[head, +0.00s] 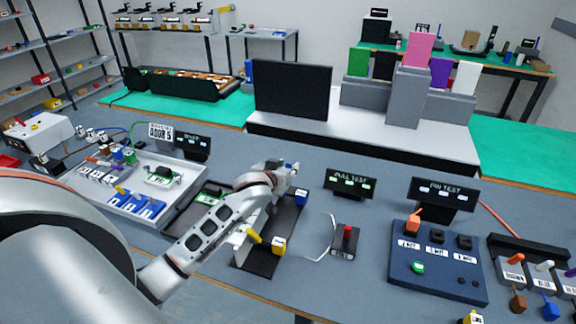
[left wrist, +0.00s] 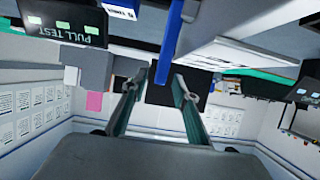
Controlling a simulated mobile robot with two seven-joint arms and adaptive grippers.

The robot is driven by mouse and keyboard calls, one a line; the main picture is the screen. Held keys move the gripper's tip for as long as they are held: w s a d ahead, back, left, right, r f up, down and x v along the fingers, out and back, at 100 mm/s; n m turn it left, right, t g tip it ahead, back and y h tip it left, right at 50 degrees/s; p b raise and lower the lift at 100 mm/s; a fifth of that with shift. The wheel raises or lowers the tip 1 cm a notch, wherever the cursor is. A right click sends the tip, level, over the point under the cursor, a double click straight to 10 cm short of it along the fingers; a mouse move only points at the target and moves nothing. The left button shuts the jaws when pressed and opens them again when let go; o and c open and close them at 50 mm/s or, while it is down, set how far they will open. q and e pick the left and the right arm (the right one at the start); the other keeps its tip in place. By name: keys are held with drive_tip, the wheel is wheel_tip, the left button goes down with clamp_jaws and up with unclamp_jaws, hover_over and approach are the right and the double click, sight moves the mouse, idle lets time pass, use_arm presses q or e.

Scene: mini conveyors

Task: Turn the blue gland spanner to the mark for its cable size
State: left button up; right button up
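The blue gland spanner (left wrist: 178,40) shows in the left wrist view as a long blue bar coming down from the top edge. Its end lies between the fingertips of my left gripper (left wrist: 163,76), with what look like narrow gaps beside it, so the fingers look open around it. In the head view my left gripper (head: 288,172) is over the back of a dark bench plate (head: 262,258), close to a blue block (head: 301,197). My gripper hides most of the spanner there, and I cannot make out its size marks. A yellow spanner (head: 253,236) sits by a yellow block (head: 278,245). My right gripper is out of view.
A pull test sign (head: 350,183) and a red-topped fixture (head: 345,243) stand to the right. A blue pin test board (head: 437,265) is further right. A white tray (head: 185,186) with several blue parts lies to the left. A black monitor (head: 292,90) stands behind.

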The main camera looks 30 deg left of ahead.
use_arm(q)
drive_tip(key=shift+w+a+f, duration=0.15)
drive_tip(key=shift+w+f, duration=0.05)
drive_tip(key=shift+w, duration=0.4)
drive_tip(key=shift+w+f, duration=0.1)
drive_tip(key=shift+w, duration=0.05)
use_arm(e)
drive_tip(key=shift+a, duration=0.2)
use_arm(q)
drive_tip(key=shift+c, duration=0.3)
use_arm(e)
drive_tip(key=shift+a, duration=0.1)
use_arm(q)
clamp_jaws()
drive_tip(key=shift+w+a+f+g, duration=0.1)
drive_tip(key=shift+w+a+g, duration=0.05)
drive_tip(key=shift+w+g, duration=0.25)
drive_tip(key=shift+f, duration=0.2)
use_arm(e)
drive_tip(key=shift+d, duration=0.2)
